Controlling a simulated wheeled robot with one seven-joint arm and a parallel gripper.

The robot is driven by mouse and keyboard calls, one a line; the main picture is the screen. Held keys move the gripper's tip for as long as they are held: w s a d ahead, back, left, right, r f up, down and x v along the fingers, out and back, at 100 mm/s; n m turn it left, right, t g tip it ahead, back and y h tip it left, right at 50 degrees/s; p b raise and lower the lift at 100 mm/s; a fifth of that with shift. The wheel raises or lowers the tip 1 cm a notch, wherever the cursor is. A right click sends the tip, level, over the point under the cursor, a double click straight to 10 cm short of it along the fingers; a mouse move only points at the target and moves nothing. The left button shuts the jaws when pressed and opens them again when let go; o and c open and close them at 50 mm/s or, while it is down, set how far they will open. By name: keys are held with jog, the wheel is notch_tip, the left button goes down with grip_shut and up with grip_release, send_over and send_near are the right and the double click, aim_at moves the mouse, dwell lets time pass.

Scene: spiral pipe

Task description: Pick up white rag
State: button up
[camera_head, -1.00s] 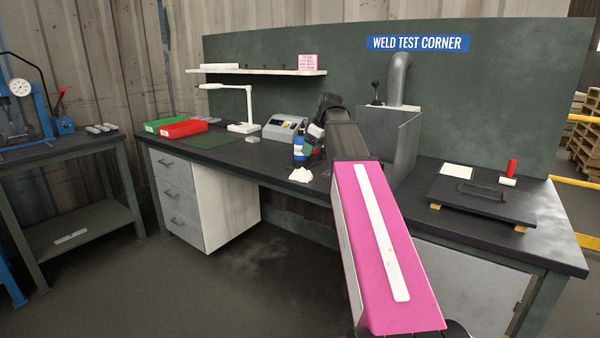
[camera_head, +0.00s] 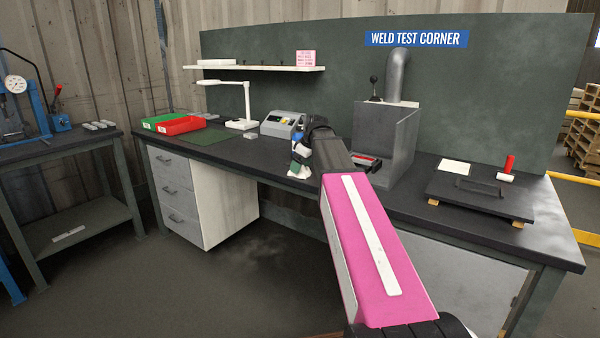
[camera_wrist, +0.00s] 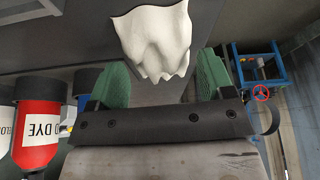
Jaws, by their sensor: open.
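The white rag (camera_wrist: 155,40) lies crumpled on the dark bench in the wrist view, just ahead of my gripper's fingers. In the head view the rag (camera_head: 299,172) shows as a small white patch near the bench's front edge, partly hidden by my gripper. My gripper (camera_wrist: 157,85) is open, with its two green fingers spread apart. The rag's lower folds hang toward the gap between the fingertips. I cannot tell whether the fingers touch it.
A red dye bottle (camera_wrist: 38,125) stands close on the left in the wrist view, with other bottles beside it. A grey control box (camera_head: 282,124) is behind my gripper. A metal hood (camera_head: 385,140) stands to the right. The bench front-left of the rag is clear.

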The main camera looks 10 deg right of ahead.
jog(key=shift+a+f, duration=0.1)
jog(key=shift+f, duration=0.25)
jog(key=c, duration=0.6)
jog(key=shift+r, duration=0.1)
jog(key=shift+c, duration=0.2)
jog(key=shift+r, duration=0.35)
notch_tip(320, 180, up, 3)
jog(key=shift+w+r, duration=0.1)
jog(key=w+a+r, duration=0.2)
jog(key=a+r, duration=0.5)
jog(key=a, duration=0.4)
jog(key=shift+a, duration=0.25)
jog(key=shift+w, duration=0.1)
jog(key=shift+o, duration=0.3)
